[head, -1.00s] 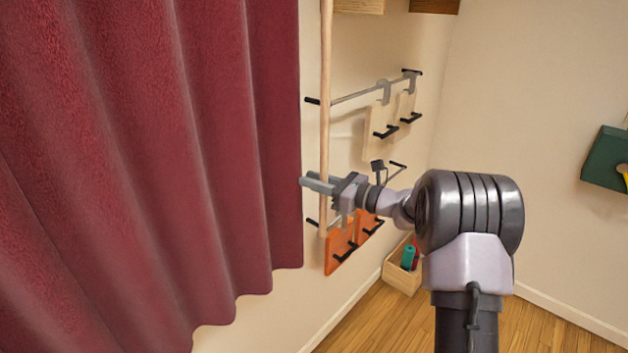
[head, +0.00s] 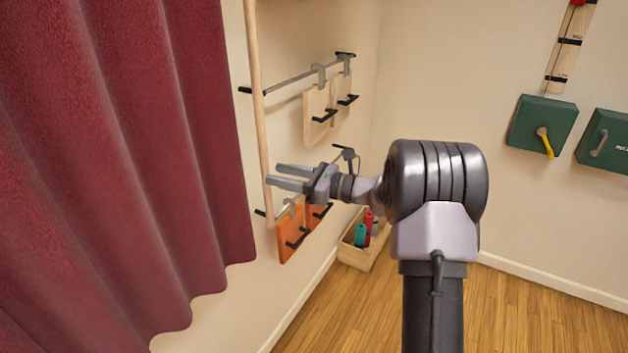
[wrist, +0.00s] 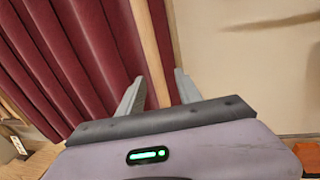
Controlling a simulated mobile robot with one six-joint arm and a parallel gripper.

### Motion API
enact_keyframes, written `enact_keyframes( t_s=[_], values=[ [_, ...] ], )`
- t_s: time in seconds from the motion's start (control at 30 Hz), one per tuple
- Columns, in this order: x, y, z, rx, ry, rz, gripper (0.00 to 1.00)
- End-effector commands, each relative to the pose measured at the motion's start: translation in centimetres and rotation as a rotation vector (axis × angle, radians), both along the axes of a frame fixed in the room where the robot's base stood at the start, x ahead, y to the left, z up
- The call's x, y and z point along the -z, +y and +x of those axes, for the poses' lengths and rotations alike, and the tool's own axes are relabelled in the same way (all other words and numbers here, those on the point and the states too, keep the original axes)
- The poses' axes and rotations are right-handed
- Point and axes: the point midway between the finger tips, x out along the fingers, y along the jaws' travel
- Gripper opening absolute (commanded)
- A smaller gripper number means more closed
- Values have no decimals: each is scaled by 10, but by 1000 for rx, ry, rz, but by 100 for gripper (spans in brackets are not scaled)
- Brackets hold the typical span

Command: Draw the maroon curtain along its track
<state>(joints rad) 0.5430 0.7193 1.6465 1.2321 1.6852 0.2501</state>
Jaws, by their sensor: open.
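The maroon curtain (head: 130,150) hangs in folds on the left of the head view; its right edge is near a vertical wooden rod (head: 257,110). The curtain also fills the left of the wrist view (wrist: 70,50). My gripper (head: 272,177) is open, its two fingers pointing left toward the rod. In the wrist view the rod (wrist: 150,45) runs up between the open fingers (wrist: 158,90), and no finger is clearly closed on it. The curtain's track and the rod's top are out of view.
Wall rails carry pale wooden panels (head: 318,112) and orange panels (head: 296,228) behind my gripper. A wooden box (head: 362,255) with red and green items stands on the floor. Green boxes with handles (head: 542,125) are on the right wall. Wooden floor (head: 510,310) is open at the right.

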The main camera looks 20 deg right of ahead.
Motion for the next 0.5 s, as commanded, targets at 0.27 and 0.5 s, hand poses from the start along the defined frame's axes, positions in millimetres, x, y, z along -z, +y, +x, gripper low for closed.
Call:
enact_keyframes(
  t_s=[0.27, 0.5],
  values=[
    [-1, -56, -55, 4, 0, 0, 41],
    [0, -73, -73, 1, -1, -1, 41]
  ],
)
